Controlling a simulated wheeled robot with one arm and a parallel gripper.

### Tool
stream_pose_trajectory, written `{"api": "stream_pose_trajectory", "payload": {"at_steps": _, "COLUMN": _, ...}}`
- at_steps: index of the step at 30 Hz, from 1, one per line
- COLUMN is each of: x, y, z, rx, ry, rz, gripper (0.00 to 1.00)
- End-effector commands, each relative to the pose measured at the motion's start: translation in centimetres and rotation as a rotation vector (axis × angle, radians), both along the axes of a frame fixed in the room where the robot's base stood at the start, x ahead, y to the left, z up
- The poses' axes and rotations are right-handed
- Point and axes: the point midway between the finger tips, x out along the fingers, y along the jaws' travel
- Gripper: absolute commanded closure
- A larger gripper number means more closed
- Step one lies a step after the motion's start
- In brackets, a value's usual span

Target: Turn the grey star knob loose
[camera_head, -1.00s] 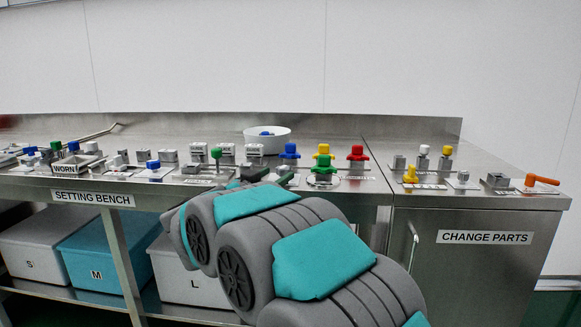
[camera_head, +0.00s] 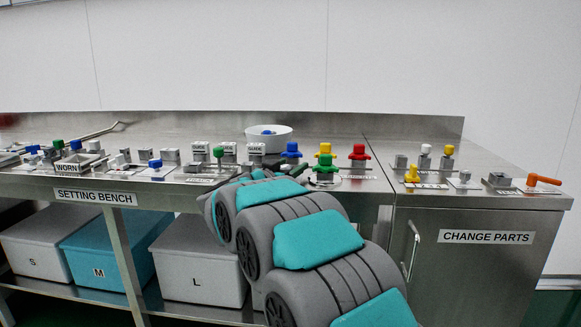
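A small grey knob (camera_head: 464,176) sits on a plate on the change parts cabinet top, at the right. It is too small to tell whether it is a star knob, and I see no other clear grey star knob. My arm reaches from the lower middle up to the bench edge. The dark end of my gripper (camera_head: 291,168) shows above the arm, left of the green knob and far left of the grey knob. Its fingers are too small and hidden to read, and I cannot tell whether it touches anything.
Blue (camera_head: 291,150), yellow (camera_head: 325,150), red (camera_head: 359,152) and green (camera_head: 325,165) star knobs stand close by on the bench. A white bowl (camera_head: 268,140) is behind. An orange lever (camera_head: 543,180) is at the far right. Bins stand below the bench (camera_head: 165,193).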

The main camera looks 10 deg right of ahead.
Motion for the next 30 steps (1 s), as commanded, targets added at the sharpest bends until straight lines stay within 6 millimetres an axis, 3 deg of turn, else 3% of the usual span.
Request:
{"api": "stream_pose_trajectory", "payload": {"at_steps": 2, "x": -0.01, "y": 0.01, "z": 0.0, "rx": 0.0, "ry": 0.0, "rz": 0.0, "gripper": 0.38}}
{"api": "stream_pose_trajectory", "payload": {"at_steps": 18, "x": -0.02, "y": 0.01, "z": 0.02, "rx": 0.0, "ry": 0.0, "rz": 0.0, "gripper": 0.98}}
{"api": "stream_pose_trajectory", "payload": {"at_steps": 30, "x": -0.03, "y": -0.02, "z": -0.01, "rx": -0.001, "ry": -0.001, "rz": 0.034, "gripper": 1.0}}
